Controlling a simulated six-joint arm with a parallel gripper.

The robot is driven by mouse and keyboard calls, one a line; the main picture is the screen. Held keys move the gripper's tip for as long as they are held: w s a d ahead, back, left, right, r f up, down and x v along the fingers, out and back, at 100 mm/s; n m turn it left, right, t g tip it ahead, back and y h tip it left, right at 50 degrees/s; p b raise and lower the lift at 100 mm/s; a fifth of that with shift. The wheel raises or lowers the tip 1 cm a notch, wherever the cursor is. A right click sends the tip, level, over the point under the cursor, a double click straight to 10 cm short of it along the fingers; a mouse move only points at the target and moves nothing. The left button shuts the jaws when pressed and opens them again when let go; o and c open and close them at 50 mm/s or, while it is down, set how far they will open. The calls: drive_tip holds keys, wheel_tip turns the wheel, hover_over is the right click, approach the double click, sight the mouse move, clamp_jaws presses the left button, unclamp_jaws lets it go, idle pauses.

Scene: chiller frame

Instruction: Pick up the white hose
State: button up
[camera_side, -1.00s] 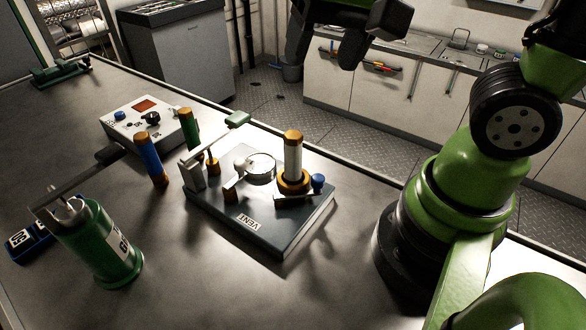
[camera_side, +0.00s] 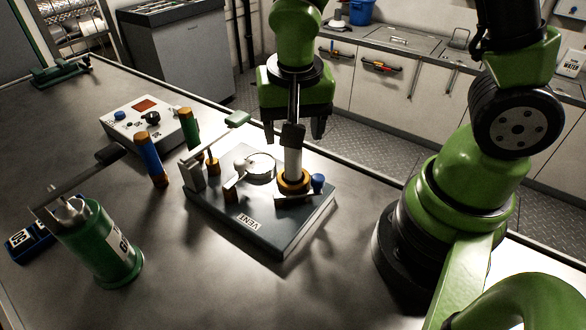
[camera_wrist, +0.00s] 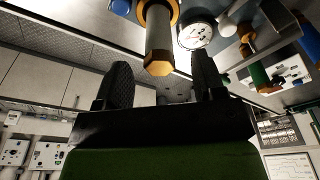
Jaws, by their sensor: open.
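The white hose (camera_side: 293,163) stands upright as a white cylinder in an orange-brown collar on the grey VENT plate (camera_side: 262,233). In the side view its upper end is hidden behind a dark part of my gripper (camera_side: 295,134). My gripper hangs fingers-down over the far part of the plate, with one finger to each side of the hose in the picture. In the wrist view the white hose (camera_wrist: 159,32) with its brass hex end shows between and beyond the two dark fingers (camera_wrist: 163,80). The fingers are apart with nothing held; I cannot tell whether they touch the hose.
A round gauge (camera_side: 261,167), a blue knob (camera_side: 318,181) and a lever handle (camera_side: 238,119) crowd the plate. Green (camera_side: 189,131) and blue (camera_side: 151,160) hoses stand to its left. A green gas cylinder (camera_side: 104,248) is at front left. The table is clear in front of the plate.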

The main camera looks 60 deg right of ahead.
sight(293, 164)
drive_tip(key=shift+w+d+f, duration=0.1)
drive_tip(key=shift+f, duration=1.45)
drive_tip(key=shift+c, duration=0.2)
clamp_jaws()
drive_tip(key=shift+r, duration=0.1)
